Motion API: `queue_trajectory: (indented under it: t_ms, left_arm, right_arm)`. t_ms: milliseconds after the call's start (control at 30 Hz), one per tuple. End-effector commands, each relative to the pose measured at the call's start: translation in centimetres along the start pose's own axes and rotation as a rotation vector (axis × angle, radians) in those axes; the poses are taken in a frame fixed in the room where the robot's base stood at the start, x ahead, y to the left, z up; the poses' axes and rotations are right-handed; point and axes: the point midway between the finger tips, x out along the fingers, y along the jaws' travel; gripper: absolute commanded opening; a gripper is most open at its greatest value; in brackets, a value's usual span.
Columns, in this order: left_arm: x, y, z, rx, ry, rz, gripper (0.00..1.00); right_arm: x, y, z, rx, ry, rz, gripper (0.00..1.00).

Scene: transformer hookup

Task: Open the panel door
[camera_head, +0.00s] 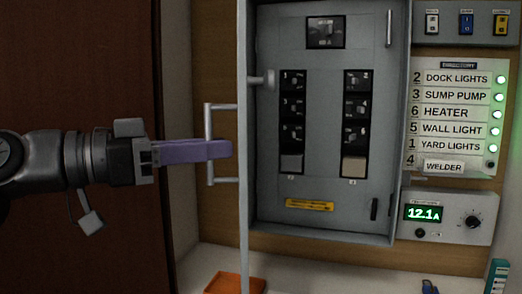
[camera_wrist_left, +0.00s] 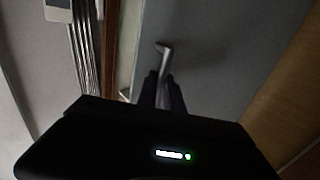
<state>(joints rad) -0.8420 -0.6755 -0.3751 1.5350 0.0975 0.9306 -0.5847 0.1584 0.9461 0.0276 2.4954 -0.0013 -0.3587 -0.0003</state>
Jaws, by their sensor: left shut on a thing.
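The panel door (camera_head: 244,200) shows as a thin grey strip seen almost edge-on at the left side of the grey panel box (camera_head: 330,225). It stands swung out, with the breakers inside the box in plain sight. A pale bar handle (camera_head: 209,118) sticks out from the door's left face. My left gripper (camera_head: 222,149) reaches in from the left with its purple fingers shut on this handle. In the left wrist view, the handle (camera_wrist_left: 164,50) runs between the dark fingers, with the grey door face (camera_wrist_left: 215,60) behind it. My right gripper is not in view.
A directory board (camera_head: 450,105), a switch strip (camera_head: 490,22) and a meter box reading 12.1A (camera_head: 450,232) are right of the panel. An orange tray (camera_head: 235,284) lies on the counter below. A dark brown surface (camera_head: 80,60) fills the left side behind my arm.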

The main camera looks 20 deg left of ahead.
Motion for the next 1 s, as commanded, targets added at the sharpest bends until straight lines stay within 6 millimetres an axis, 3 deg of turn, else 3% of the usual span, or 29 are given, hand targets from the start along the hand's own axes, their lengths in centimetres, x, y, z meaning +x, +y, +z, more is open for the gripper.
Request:
queue_trajectory:
  t_ms: [200,600,633,800,900,1000]
  left_arm:
    - [-2.0,-1.2,-0.1,0.000,0.004,-0.004,0.00]
    - [-2.2,-1.3,0.0,0.000,0.001,-0.001,0.00]
    - [-2.2,-1.2,0.1,0.000,0.001,-0.001,0.12]
    - [-2.1,-1.2,0.1,0.000,0.000,-0.001,0.25]
    - [-2.1,-1.2,0.1,0.000,0.000,-0.001,0.32]
    - [-2.1,-1.2,0.1,0.000,0.000,-0.001,0.32]
  right_arm:
    - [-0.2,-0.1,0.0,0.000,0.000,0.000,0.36]
    - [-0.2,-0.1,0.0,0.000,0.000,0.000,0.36]
    - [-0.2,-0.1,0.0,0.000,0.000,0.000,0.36]
    - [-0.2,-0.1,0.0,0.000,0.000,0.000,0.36]
    - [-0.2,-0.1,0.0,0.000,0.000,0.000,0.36]
    - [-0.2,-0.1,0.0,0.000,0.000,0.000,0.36]
